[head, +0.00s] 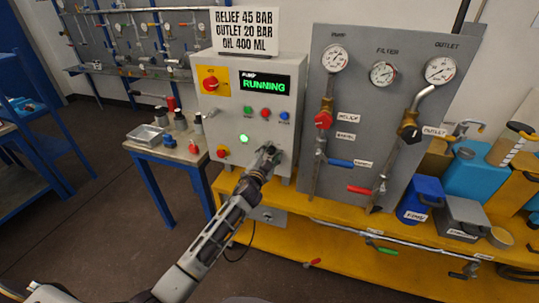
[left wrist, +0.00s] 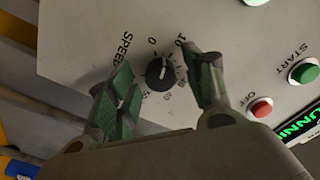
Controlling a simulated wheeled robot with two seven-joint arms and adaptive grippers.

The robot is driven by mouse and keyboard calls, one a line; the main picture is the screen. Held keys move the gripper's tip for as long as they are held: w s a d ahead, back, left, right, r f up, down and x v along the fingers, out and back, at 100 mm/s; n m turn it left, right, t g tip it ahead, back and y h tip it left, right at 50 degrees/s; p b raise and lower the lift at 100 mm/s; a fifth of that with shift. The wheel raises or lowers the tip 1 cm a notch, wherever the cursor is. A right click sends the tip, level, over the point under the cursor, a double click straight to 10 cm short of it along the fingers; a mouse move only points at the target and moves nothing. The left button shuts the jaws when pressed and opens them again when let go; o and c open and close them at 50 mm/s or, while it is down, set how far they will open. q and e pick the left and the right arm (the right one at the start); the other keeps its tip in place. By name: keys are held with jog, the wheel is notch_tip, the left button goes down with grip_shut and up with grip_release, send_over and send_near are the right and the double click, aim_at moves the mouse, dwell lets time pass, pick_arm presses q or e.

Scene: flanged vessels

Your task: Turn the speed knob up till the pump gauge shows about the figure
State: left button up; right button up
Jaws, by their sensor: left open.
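The speed knob (left wrist: 160,73) is a black dial with a white pointer line and a number scale on the grey control box (head: 288,139). In the left wrist view it sits between the fingers of my left gripper (left wrist: 160,88), which are open on either side and apart from it. In the head view my left gripper (head: 268,158) is at the lower right of the box face and hides the knob. The pump gauge (head: 334,58) is a white round dial at the upper left of the grey panel. Its needle is too small to read. My right gripper is not in view.
The box display (head: 264,85) reads RUNNING, and a green lamp (head: 244,139) is lit. A sign (head: 246,30) above reads relief 45 bar, outlet 20 bar, oil 400 ml. The filter gauge (head: 383,74), outlet gauge (head: 440,70), pipes and valves are to the right.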

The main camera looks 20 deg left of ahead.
pick_arm(q)
jog(key=shift+s, duration=0.85)
jog(key=s, duration=1)
jog(key=shift+s+a, duration=0.15)
jog(key=shift+a, duration=0.05)
dwell(0.4)
